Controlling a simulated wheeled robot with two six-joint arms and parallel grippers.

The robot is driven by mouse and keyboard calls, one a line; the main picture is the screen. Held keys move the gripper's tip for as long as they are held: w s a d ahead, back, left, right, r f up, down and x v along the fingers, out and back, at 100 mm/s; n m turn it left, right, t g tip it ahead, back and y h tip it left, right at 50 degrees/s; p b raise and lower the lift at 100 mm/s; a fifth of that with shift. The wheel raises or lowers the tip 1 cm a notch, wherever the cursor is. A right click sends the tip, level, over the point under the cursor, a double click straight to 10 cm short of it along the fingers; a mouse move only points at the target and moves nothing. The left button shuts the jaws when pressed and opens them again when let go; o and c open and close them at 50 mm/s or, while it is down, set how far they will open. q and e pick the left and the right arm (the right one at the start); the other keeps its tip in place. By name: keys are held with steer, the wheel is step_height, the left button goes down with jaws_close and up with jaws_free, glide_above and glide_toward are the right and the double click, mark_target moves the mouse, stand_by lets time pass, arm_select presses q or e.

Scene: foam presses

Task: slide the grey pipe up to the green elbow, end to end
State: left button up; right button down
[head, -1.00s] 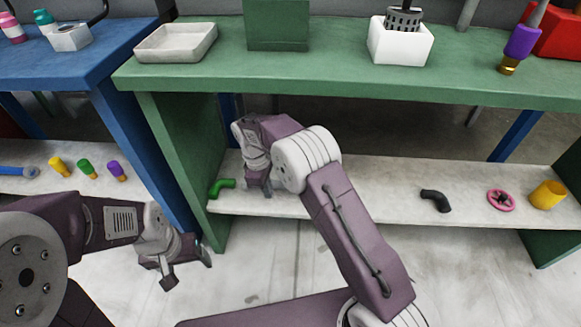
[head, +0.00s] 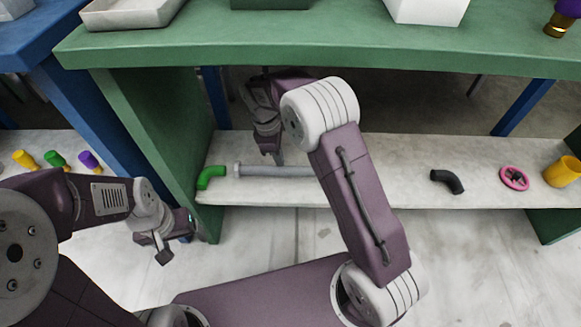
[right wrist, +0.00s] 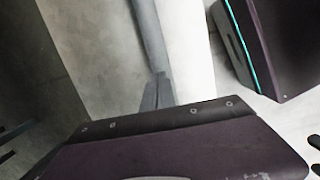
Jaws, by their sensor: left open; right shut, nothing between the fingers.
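The green elbow (head: 210,177) lies on the lower shelf near its left end. In the right wrist view, the pipe (right wrist: 147,35) runs up from beside the fingers (right wrist: 157,92). My left gripper (head: 178,248) is open and empty, in front of the shelf.
On the lower shelf (head: 400,190) to the right are a black elbow (head: 447,181), a pink wheel (head: 514,178) and a yellow cup (head: 563,171). The green tabletop (head: 330,40) hangs over the shelf, and a green side panel (head: 160,150) stands left of the elbow.

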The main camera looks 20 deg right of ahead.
mark_target(292, 168)
steer(key=d, duration=0.1)
steer(key=d+b, duration=0.1)
steer(key=s+d, duration=0.1)
steer(key=shift+s+d+f+b, duration=0.1)
steer(key=shift+d+f+b, duration=0.05)
steer(key=shift+f+b, duration=0.45)
steer(key=shift+b, duration=0.5)
steer(key=shift+r+p, duration=0.1)
steer(key=shift+p, duration=0.5)
arm_select(q)
step_height(292, 168, down, 3)
arm_select(e)
steer(key=shift+s+f, duration=0.15)
steer(key=shift+f, duration=0.15)
steer(key=a+p, duration=0.2)
steer(key=w+a+p, duration=0.1)
steer(key=shift+a+r, duration=0.15)
steer(key=shift+r, duration=0.1)
steer(key=shift+a+f+p, duration=0.2)
steer(key=shift+a+p, duration=0.05)
steer(key=shift+p, duration=0.1)
arm_select(q)
step_height(292, 168, up, 4)
steer(key=shift+s+f, duration=0.1)
steer(key=shift+f, duration=0.1)
arm_select(e)
steer(key=shift+f, duration=0.15)
